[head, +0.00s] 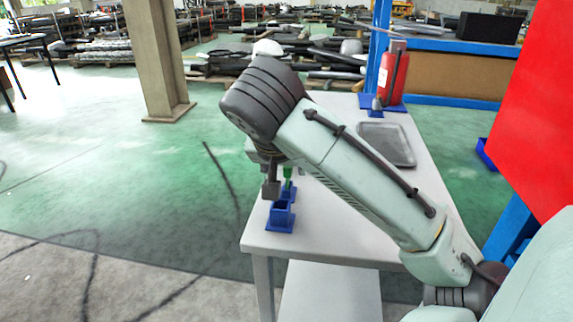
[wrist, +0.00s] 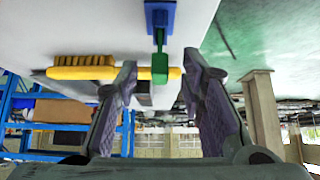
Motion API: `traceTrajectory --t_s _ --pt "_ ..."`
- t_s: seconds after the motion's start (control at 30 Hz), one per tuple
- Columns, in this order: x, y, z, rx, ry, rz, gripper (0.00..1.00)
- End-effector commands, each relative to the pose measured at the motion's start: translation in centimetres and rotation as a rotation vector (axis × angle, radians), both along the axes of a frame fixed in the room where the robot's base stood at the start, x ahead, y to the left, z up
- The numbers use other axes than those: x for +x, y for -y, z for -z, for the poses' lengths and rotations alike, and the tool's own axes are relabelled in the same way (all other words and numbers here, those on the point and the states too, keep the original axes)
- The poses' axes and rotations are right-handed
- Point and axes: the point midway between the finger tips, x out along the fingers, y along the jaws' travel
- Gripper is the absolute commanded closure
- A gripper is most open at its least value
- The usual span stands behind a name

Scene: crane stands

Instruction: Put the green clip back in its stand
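The green clip (head: 287,174) shows as a narrow green piece just right of my gripper (head: 271,187), above a blue stand (head: 281,216) near the table's front corner. In the wrist view the clip (wrist: 160,66) shows between my spread fingertips, in line with a dark stem and a blue stand (wrist: 160,17) at the top. My gripper is open, with a finger on each side of the clip. I cannot tell whether either finger touches it or how the clip sits in the stand.
A yellow-handled brush (wrist: 82,68) lies across the wrist view, behind the left finger and the clip. On the white table (head: 325,222) stand a grey tray (head: 386,144) and a red extinguisher (head: 392,76). Open green floor lies left of the table.

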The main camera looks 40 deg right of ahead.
Motion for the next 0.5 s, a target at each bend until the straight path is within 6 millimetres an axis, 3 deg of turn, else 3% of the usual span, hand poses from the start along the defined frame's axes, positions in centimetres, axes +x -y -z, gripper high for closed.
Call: traceTrajectory --t_s 0.3,0.5 --pt "0.0 0.0 -0.1 0.000 0.000 0.000 0.64" --pt "-0.4 -0.5 -1.2 -0.001 0.000 -0.001 0.64"
